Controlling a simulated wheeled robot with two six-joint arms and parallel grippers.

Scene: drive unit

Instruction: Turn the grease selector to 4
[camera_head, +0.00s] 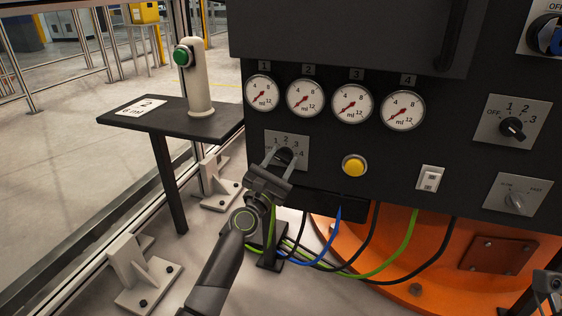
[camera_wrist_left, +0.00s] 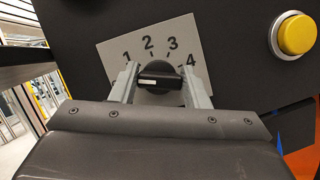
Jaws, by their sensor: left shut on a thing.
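The grease selector is a black knob (camera_wrist_left: 160,77) on a light plate (camera_head: 300,143) marked 1, 2, 3 and 4. In the left wrist view the knob's bar lies across the picture, with its white mark at the left end, below the 1 and away from the 4. My left gripper (camera_head: 277,168) is at the plate in the head view. Its two fingers (camera_wrist_left: 160,84) stand at the left and right ends of the knob, shut on it. In the head view the gripper hides part of the knob. A grey part (camera_head: 548,284) at the lower right edge may be my right gripper.
Several gauges (camera_head: 351,103) sit above the selector. A yellow button (camera_head: 354,166), a white switch (camera_head: 430,179) and two more knobs (camera_head: 512,129) (camera_head: 514,201) are to its right. Cables (camera_head: 330,250) hang below. A side table (camera_head: 150,118) with a green-button post (camera_head: 199,85) stands left.

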